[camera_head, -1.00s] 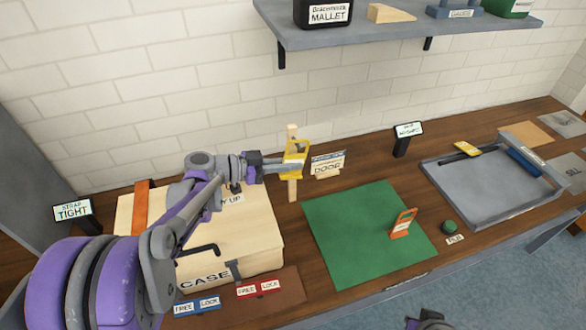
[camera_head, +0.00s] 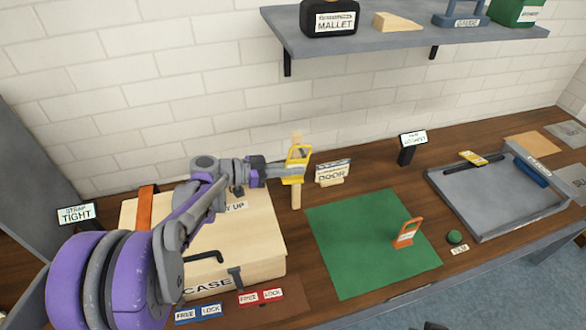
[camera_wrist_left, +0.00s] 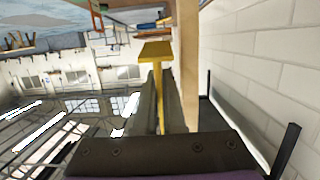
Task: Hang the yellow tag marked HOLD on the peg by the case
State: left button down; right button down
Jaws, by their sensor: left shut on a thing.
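The yellow tag (camera_head: 298,168) is in my left gripper (camera_head: 287,171), which is shut on it. The tag is held upright in front of the wooden post (camera_head: 296,196) that stands by the case (camera_head: 262,262). The post shows above and below the tag. The tag hides any peg on the post, and I cannot tell whether it hangs on one. In the left wrist view the tag (camera_wrist_left: 155,50) shows edge-on beside the post (camera_wrist_left: 187,60). Any lettering is unreadable. A dark part at the head view's bottom edge may be my right gripper (camera_head: 436,326).
A DOOR sign (camera_head: 332,173) stands just right of the post. A shelf (camera_head: 400,47) overhangs the back wall.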

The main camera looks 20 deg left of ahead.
pick_arm(q)
jog(key=c, duration=0.9)
grip_release()
jog(key=v, duration=1.1)
jog(key=shift+b, duration=0.35)
jog(key=shift+d, duration=0.15)
